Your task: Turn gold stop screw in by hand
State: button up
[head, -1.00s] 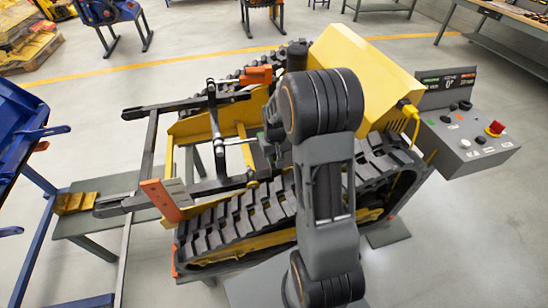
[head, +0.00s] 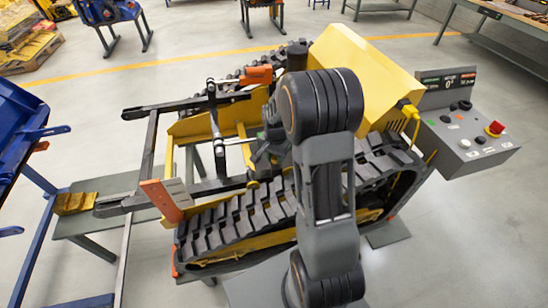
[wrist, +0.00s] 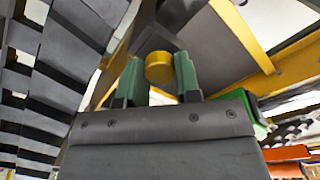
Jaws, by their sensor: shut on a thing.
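In the wrist view the gold stop screw (wrist: 159,68) is a round yellow-gold head at the top middle, in front of a dark block on the carrier. My gripper (wrist: 158,76) has two green-padded fingers, one on each side of the head, shut on it. In the head view my gripper (head: 264,153) is low inside the yellow tracked carrier (head: 362,62), between its tracks. My arm covers part of it there, and the gold screw cannot be made out in that view.
A black rubber track (head: 245,215) runs close in front of my arm. A grey control box (head: 468,135) with a red button stands at the right. Dark fork arms (head: 150,195) reach left over a grey bench (head: 105,235). A blue frame (head: 25,150) stands at the far left.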

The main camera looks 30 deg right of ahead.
jog(key=m, duration=0.4)
jog(key=shift+a+r, duration=0.1)
jog(key=shift+a, duration=0.05)
jog(key=shift+m, duration=0.6)
jog(key=shift+m, duration=0.5)
jog(key=m, duration=0.3)
jog(key=shift+w+d, duration=0.1)
jog(key=shift+d, duration=0.2)
jog(key=m, duration=0.5)
jog(key=shift+o, duration=0.4)
jog(key=shift+a+m, duration=0.2)
jog(key=shift+m, duration=0.2)
